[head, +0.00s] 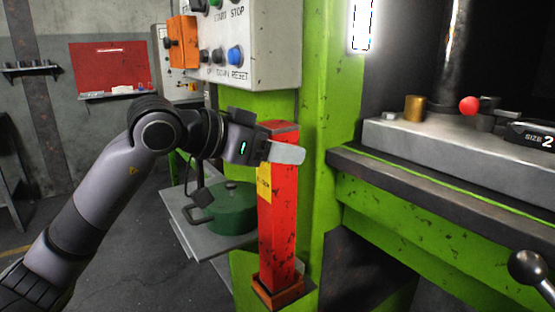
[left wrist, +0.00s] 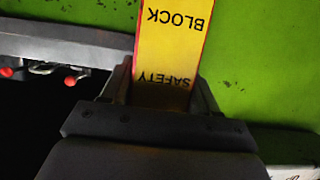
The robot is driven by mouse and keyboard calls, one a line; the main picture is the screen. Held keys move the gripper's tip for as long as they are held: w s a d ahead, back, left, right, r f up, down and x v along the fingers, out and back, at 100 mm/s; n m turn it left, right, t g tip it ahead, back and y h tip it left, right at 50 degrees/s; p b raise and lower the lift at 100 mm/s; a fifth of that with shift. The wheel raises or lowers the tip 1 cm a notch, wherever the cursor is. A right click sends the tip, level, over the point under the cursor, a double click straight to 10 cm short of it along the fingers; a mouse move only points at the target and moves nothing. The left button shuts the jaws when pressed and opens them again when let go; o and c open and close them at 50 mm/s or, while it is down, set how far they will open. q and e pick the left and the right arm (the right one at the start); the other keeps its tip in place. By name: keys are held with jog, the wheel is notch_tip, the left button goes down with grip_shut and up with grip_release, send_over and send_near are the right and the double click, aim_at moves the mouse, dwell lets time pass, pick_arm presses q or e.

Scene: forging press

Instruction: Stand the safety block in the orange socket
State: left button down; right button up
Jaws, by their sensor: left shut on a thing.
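The safety block (head: 280,205) is a tall red post with a yellow label, upright in the head view. Its yellow label, reading SAFETY BLOCK upside down, fills the middle of the left wrist view (left wrist: 172,50). My left gripper (head: 279,148) is shut on the block near its top, with a finger on each side. The orange socket (head: 278,292) is at the block's foot, on a green ledge. The block's lower end meets the socket's rim; I cannot tell how deep it sits inside. My right gripper is not in view.
The green press column (head: 330,130) stands close behind and right of the block. The press bed (head: 450,165) is at the right. A green lidded pot (head: 232,212) sits on a grey shelf (head: 190,228) left of the block. A control box (head: 255,50) hangs above.

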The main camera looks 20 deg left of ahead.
pick_arm(q)
jog(key=shift+w+f, duration=0.2)
jog(key=shift+f, duration=0.9)
jog(key=shift+c, duration=1.4)
grip_release()
jog(key=shift+f, duration=0.15)
jog(key=b+v, duration=0.1)
jog(key=v, duration=1.1)
jog(key=shift+b, duration=0.3)
